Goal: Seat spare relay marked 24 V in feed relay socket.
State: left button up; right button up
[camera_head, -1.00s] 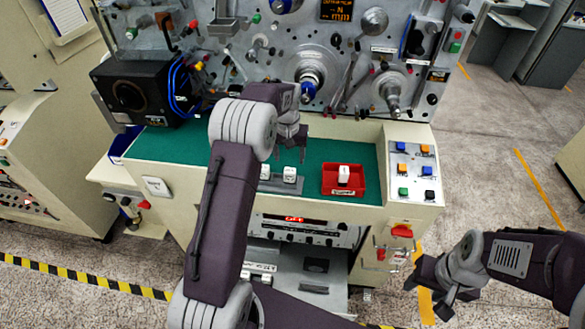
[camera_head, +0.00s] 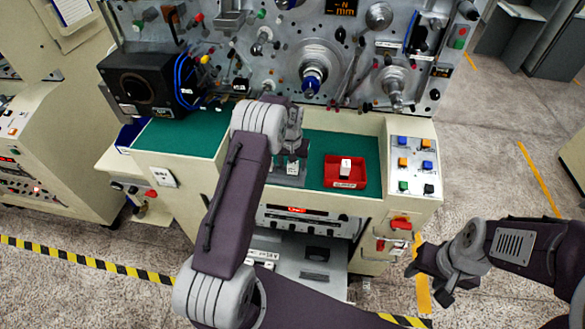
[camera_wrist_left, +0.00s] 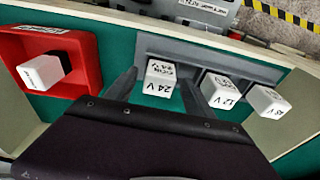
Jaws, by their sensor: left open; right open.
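A white relay marked 24 V (camera_wrist_left: 158,78) stands in a grey rack (camera_wrist_left: 195,58) in the left wrist view. Beside it are a white relay marked 12 V (camera_wrist_left: 221,90) and another white relay (camera_wrist_left: 268,101) whose marking is hard to read. My left gripper (camera_head: 291,149) is open over the rack in the head view. In the left wrist view its fingers lie on either side of the 24 V relay, with no clear grip on it. My right gripper (camera_head: 432,277) is open and empty, off the bench's right side. I cannot identify the feed relay socket with certainty.
A red tray (camera_head: 345,184) holding a white block (camera_head: 346,168) is right of the rack on the green bench top (camera_head: 185,137). A button panel (camera_head: 413,165) is further right. A black box (camera_head: 145,86) stands back left, below the spindle panel.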

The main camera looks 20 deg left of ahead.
pick_arm(q)
jog(key=shift+d+r, duration=0.15)
jog(key=shift+d, duration=0.05)
grip_shut()
jog(key=shift+a, duration=0.1)
jog(key=shift+r, duration=0.35)
notch_tip(320, 180, up, 3)
jog(key=shift+b, duration=0.85)
jog(key=w+d+r+b, duration=0.1)
jog(key=w+d+r, duration=0.2)
jog(key=d+r, duration=0.4)
jog(key=shift+d, duration=2.15)
